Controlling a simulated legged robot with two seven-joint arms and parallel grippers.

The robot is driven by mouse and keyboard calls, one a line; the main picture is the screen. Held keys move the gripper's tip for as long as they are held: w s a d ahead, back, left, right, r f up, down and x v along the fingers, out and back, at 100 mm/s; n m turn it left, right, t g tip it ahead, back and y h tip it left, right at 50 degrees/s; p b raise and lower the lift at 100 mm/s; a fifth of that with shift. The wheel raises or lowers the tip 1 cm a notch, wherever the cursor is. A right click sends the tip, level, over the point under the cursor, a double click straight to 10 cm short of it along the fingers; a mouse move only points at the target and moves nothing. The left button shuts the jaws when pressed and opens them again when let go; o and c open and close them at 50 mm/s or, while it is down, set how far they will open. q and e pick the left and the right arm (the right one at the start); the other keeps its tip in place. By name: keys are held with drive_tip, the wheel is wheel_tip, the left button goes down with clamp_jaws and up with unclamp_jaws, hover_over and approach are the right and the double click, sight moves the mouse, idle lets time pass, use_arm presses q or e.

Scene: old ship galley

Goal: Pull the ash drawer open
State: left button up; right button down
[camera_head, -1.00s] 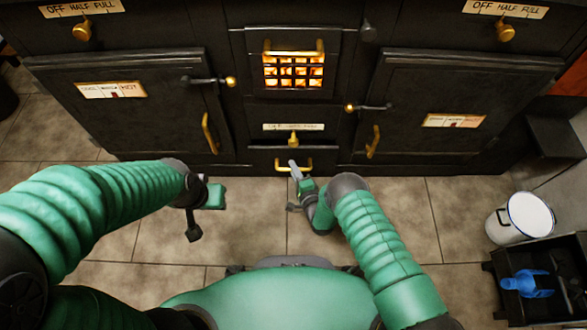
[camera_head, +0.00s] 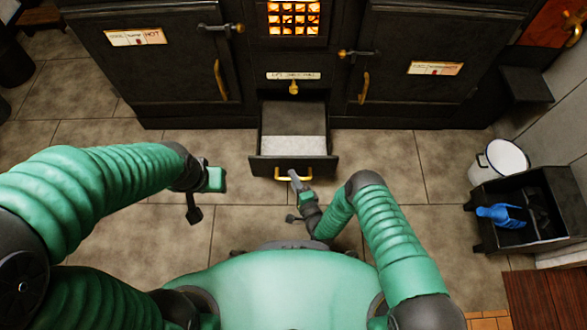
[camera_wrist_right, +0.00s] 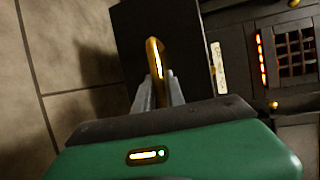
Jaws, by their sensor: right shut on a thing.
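The ash drawer (camera_head: 293,145) is pulled out from the bottom middle of the black stove, below the glowing grate. Grey-white ash shows inside it. Its brass handle (camera_head: 283,177) is on the front panel. My right gripper (camera_head: 296,178) is shut on this handle, at its right part in the head view. In the right wrist view the brass handle (camera_wrist_right: 156,62) stands between the two fingers, against the dark drawer front (camera_wrist_right: 185,40). My left gripper (camera_head: 204,196) is over the floor to the left of the drawer, apart from everything; its fingers are not clear.
Two oven doors with brass handles (camera_head: 220,80) flank the grate (camera_head: 293,17), both closed. A white bucket (camera_head: 497,160) and a black bin (camera_head: 535,225) with a blue scoop (camera_head: 500,215) stand at the right. The tiled floor around the drawer is clear.

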drive_tip(key=shift+s+f, duration=0.2)
drive_tip(key=shift+s, duration=0.65)
drive_tip(key=c, duration=1.4)
unclamp_jaws()
drive_tip(key=shift+w, duration=0.1)
drive_tip(key=shift+r, duration=0.1)
